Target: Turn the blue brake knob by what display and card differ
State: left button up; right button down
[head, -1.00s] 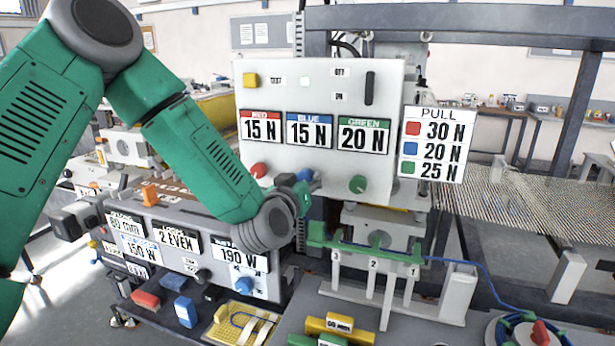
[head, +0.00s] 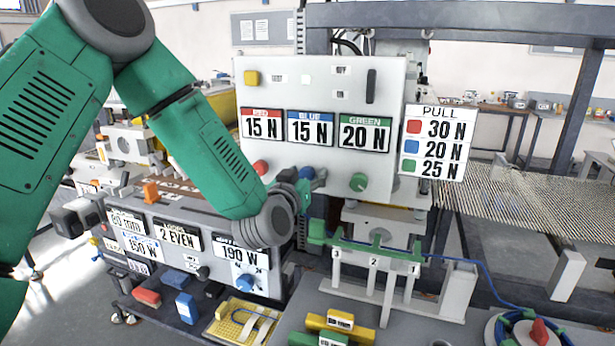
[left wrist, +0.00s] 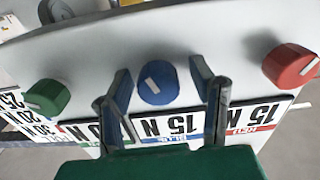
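The brake panel (head: 270,90) carries three displays: red 15 N, blue 15 N (head: 310,130) and green 20 N. The PULL card (head: 436,144) reads red 30 N, blue 20 N, green 25 N. The blue knob (head: 307,173) is below the blue display, partly hidden by my left gripper (head: 300,188). In the left wrist view the blue knob (left wrist: 157,83) has a white, tilted pointer mark. It appears between the two spread fingers of the left gripper (left wrist: 161,78), with gaps on both sides. The right gripper is not in view.
The red knob (left wrist: 291,66) and green knob (left wrist: 47,96) flank the blue one in the wrist view. Below the panel stands a green guide with numbered posts (head: 375,250) and a blue strand. A lower panel (head: 130,250) with more displays is at left.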

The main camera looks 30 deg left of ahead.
pick_arm(q)
jog(key=shift+f, duration=0.1)
jog(key=shift+s+d, duration=0.1)
jog(key=shift+s, duration=0.3)
jog(key=v, duration=1.1)
jog(key=shift+f, duration=0.1)
